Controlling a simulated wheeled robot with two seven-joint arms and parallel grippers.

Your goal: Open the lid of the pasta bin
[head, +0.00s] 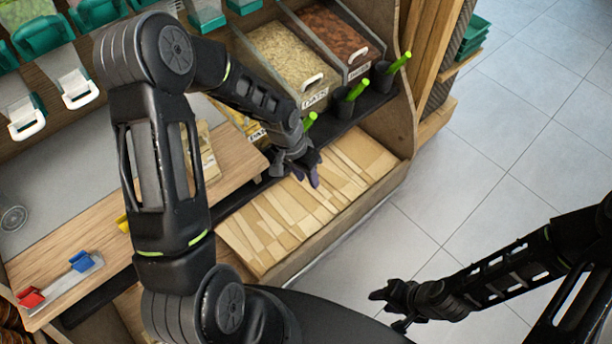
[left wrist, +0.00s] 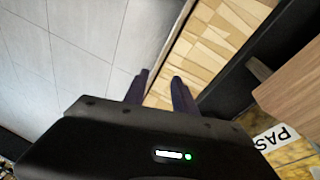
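The pasta bin (head: 257,134) is mostly hidden behind my left arm in the head view. Only part of its yellowish front and white label shows, and its lid cannot be made out. In the left wrist view the pasta bin (left wrist: 290,150) shows at the bottom right edge, with "PAS" readable on its label. My left gripper (head: 312,176) is in front of the bin row, above the paper bags. Its fingers (left wrist: 158,88) are apart with nothing between them. My right gripper (head: 388,306) is over the floor, far from the bins, with its fingers apart and empty.
The oats bin (head: 292,62) and a bin of brown food (head: 335,36) stand right of the pasta bin. Black cups with green-handled scoops (head: 350,98) line the dark ledge. Paper bags (head: 300,205) fill the shelf below. A wooden counter (head: 105,240) is at left; open tiled floor lies right.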

